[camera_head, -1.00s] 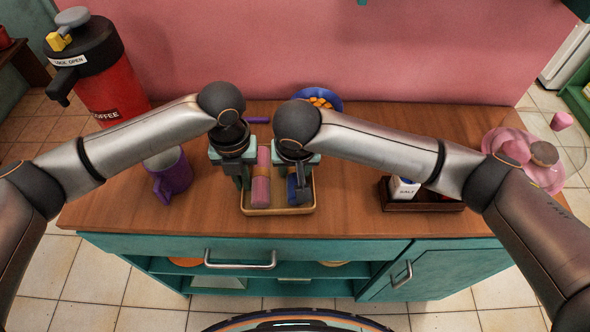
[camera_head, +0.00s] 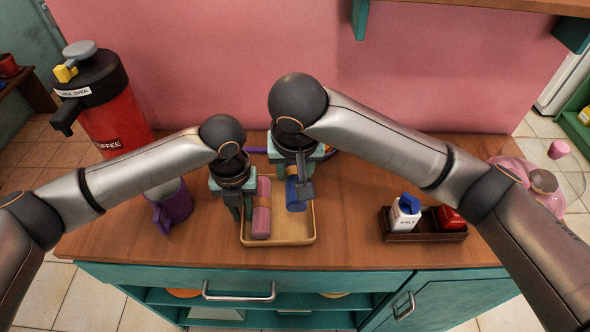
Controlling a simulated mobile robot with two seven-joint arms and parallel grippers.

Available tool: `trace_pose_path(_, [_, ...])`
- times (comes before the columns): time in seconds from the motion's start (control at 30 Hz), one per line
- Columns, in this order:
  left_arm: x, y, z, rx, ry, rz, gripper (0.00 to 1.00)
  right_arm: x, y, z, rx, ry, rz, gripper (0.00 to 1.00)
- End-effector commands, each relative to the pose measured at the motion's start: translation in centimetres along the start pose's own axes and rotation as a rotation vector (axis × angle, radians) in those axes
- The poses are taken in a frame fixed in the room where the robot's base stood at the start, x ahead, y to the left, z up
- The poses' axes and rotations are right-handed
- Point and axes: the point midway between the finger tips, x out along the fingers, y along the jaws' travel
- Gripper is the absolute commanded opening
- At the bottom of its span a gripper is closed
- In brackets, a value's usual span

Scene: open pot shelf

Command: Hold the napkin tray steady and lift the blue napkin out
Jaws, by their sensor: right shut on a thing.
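The napkin tray (camera_head: 282,242) is a shallow light-wood tray on the counter. A rolled pink napkin (camera_head: 261,218) with a tan band lies in its left half. My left gripper (camera_head: 241,212) points down at the tray's left wall; I cannot tell how far its fingers are closed. My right gripper (camera_head: 299,190) is shut on the rolled blue napkin (camera_head: 295,202) and holds it above the right half of the tray. The gripper hides part of this napkin. The tray floor below it shows bare.
A purple mug (camera_head: 173,205) stands left of the tray, with a red coffee urn (camera_head: 118,125) behind it. A dark caddy (camera_head: 402,234) with a salt shaker (camera_head: 404,216) and a red container (camera_head: 450,217) stands to the right. The counter between tray and caddy is clear.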

Motion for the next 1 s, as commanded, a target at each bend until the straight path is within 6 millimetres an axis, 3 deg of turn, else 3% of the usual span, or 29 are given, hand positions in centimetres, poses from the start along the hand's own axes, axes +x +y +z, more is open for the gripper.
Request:
trace_pose_path(0.17, [0.0, 0.0, 0.0, 0.000, 0.000, 0.000, 0.39, 0.0, 0.0, 0.0, 0.000, 0.000, 0.000, 0.00])
trace_pose_path(0.47, [-0.4, 0.0, 0.0, 0.000, -0.001, -0.001, 0.39, 0.0, 0.0, 0.0, 0.000, 0.000, 0.000, 0.00])
trace_pose_path(0.57, [-1.5, 0.0, 0.1, 0.000, -0.002, -0.001, 0.39, 0.0, 0.0, 0.0, 0.001, 0.000, 0.000, 0.00])
trace_pose_path(1.0, [-10.2, 0.0, 0.1, 0.001, -0.003, -0.001, 0.39, 0.0, 0.0, 0.0, 0.001, 0.000, 0.000, 0.00])
